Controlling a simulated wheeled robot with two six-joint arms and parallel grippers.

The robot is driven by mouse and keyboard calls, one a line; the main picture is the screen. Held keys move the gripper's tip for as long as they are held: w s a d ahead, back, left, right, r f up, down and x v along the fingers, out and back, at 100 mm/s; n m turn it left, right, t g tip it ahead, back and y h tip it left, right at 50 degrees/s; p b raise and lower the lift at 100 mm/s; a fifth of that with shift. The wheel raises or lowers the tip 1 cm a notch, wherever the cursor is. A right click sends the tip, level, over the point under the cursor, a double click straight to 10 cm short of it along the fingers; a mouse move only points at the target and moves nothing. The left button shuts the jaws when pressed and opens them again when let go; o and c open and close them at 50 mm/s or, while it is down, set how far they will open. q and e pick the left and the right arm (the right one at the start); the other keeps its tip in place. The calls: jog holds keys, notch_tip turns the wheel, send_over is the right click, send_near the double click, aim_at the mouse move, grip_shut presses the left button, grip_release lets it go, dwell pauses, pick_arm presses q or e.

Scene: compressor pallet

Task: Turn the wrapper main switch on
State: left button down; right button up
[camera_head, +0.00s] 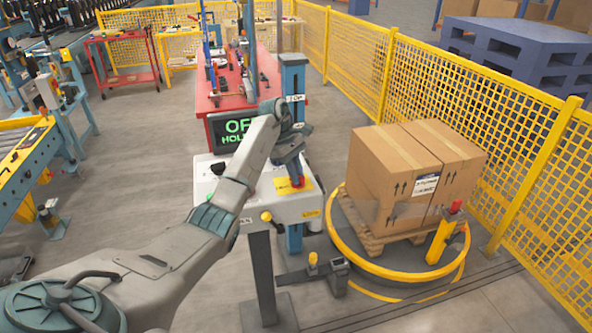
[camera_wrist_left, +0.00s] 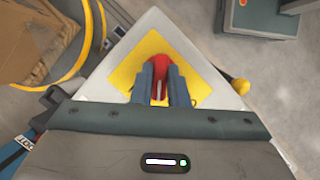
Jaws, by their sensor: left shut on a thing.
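The wrapper main switch shows in the left wrist view as a red knob (camera_wrist_left: 160,63) on a yellow plate (camera_wrist_left: 205,80). The plate also shows in the head view (camera_head: 306,183), on top of the white control box (camera_head: 290,210). My left gripper (camera_head: 297,180) reaches down onto the plate. In the left wrist view my left gripper (camera_wrist_left: 161,85) has its two blue-grey fingers shut on the red knob, one on each side. The fingers hide part of the knob. A dark display (camera_head: 237,132) reads OFF in green; my arm covers part of it. My right gripper is not in view.
A carton (camera_head: 400,175) stands on a pallet on the yellow-ringed turntable (camera_head: 360,261) to the right. Yellow mesh fencing (camera_head: 470,110) runs along the right. A yellow knob (camera_head: 266,216) sticks out at the box's front. A red table (camera_head: 265,70) stands behind.

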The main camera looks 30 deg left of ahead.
pick_arm(q)
jog(key=m+p, duration=0.1)
jog(key=m+g+p, duration=0.1)
jog(key=m+p, duration=0.1)
jog(key=shift+w+r+m, duration=0.2)
jog(key=shift+r+m, duration=0.1)
jog(key=shift+r, duration=0.05)
jog(key=shift+d+f+m+g+y+p, duration=0.1)
jog(key=shift+m+g+y+p, duration=0.2)
jog(key=shift+m+g+p, duration=0.5)
jog(key=shift+f+m+g+y+p, duration=0.1)
jog(key=shift+m+y+p, duration=0.3)
jog(key=shift+m, duration=0.8)
jog(key=shift+w, duration=0.1)
jog(key=c, duration=1.4)
grip_release()
jog(key=shift+f, duration=0.1)
jog(key=shift+c, duration=0.2)
jog(key=p+v, duration=0.2)
jog(key=v, duration=0.8)
jog(key=shift+w+a+r, duration=0.15)
jog(key=shift+a+r, duration=0.1)
jog(key=shift+r, duration=0.1)
